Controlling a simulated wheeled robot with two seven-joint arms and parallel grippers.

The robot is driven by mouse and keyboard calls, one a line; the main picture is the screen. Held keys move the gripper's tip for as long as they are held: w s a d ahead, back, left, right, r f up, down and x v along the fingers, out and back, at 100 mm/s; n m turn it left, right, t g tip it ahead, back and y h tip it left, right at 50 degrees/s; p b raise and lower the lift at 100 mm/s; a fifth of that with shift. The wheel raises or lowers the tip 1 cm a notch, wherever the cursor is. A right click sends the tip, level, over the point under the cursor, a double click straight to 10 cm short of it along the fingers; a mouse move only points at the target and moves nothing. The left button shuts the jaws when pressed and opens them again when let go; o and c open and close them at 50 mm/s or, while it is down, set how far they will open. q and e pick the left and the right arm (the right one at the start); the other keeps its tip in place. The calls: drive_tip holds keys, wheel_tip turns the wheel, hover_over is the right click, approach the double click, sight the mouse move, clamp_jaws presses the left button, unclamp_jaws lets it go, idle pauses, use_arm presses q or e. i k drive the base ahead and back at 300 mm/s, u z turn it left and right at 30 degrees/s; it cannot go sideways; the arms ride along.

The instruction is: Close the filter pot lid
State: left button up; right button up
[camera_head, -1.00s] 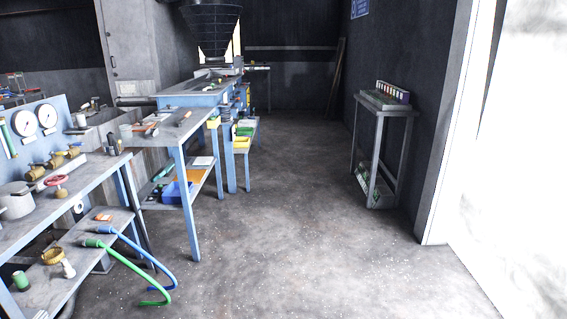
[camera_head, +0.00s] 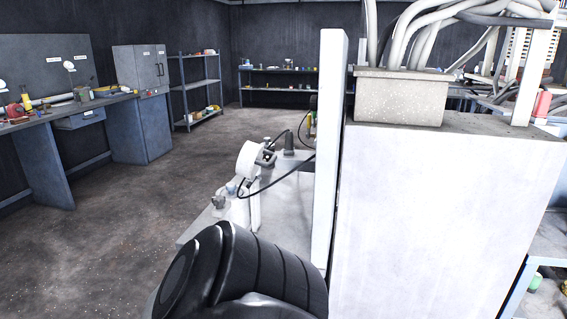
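I cannot make out a filter pot or its lid in the head view now. Neither of my grippers shows in this view, so whether they are open or shut is hidden.
A tall white cabinet (camera_head: 440,220) fills the right side, with a grey box (camera_head: 400,97) and thick cables on top. A blue workbench (camera_head: 40,120) and grey locker (camera_head: 142,100) stand at left. Shelves (camera_head: 197,88) stand behind. The floor (camera_head: 130,215) between is clear.

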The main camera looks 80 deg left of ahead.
sight(249, 161)
drive_tip(key=u, duration=2.6)
